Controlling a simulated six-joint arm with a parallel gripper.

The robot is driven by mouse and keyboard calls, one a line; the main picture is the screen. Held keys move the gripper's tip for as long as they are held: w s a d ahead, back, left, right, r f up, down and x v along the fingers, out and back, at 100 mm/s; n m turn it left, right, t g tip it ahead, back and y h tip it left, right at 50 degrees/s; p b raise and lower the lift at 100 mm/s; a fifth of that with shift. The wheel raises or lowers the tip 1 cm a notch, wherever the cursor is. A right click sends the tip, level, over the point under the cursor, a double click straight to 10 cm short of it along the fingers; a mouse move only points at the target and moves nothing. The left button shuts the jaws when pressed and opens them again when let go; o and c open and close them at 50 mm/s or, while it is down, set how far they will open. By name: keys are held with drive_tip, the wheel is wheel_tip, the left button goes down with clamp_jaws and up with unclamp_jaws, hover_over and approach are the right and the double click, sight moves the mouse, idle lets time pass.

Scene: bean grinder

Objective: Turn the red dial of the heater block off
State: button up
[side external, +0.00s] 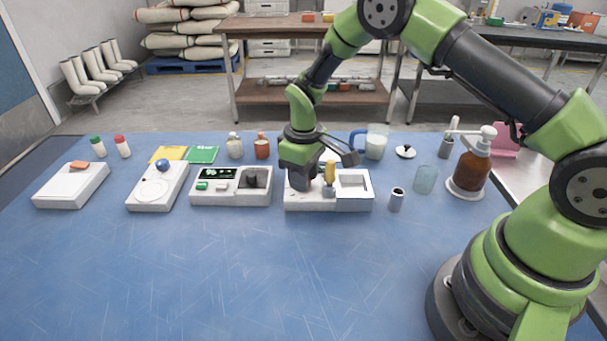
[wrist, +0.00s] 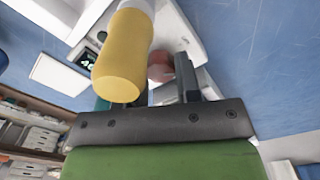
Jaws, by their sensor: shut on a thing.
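The heater block (side external: 328,202) is a white unit in the middle of the blue table, with a pale square panel at its right end. My gripper (side external: 303,181) points down at its left part. In the wrist view, the rounded red dial (wrist: 160,66) sits between the fingers of my gripper (wrist: 163,76), which is shut on it. The dial's mark cannot be read. A yellow-bodied piece (side external: 330,171) stands beside the gripper; in the wrist view it (wrist: 121,58) hides the left finger. A small lit display (wrist: 88,58) is partly visible.
A small grey cylinder (side external: 396,199) and a clear glass jar (side external: 424,180) are on the right. A jug (side external: 376,142) stands behind. The table's front is clear.

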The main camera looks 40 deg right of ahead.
drive_tip(key=n, duration=0.4)
drive_tip(key=shift+n, duration=1.8)
drive_tip(key=o, duration=0.9)
wheel_tip(320, 180, up, 10)
